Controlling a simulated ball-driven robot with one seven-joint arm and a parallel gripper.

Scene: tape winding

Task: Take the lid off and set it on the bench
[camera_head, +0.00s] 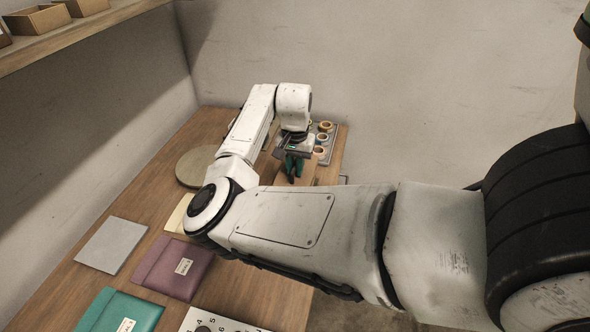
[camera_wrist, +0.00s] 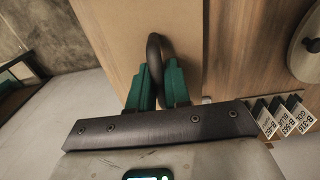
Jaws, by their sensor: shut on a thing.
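The lid (camera_wrist: 110,30) is a flat tan panel with a dark looped handle (camera_wrist: 158,48) in the wrist view. My gripper (camera_wrist: 160,85) has green fingers and is shut on that handle, one finger on each side of it. In the head view my gripper (camera_head: 293,165) points down over the far part of the bench (camera_head: 140,205). A small part of the tan lid (camera_head: 308,174) shows beside the fingers there. What lies under the lid is hidden, and I cannot tell whether the lid is resting or raised.
A tray of tape rolls (camera_head: 322,141) stands close behind my gripper. A round tan disc (camera_head: 193,167) lies to its left. A grey square (camera_head: 112,245), a purple folder (camera_head: 172,268) and a teal folder (camera_head: 120,311) lie nearer. Bare bench shows left of the disc.

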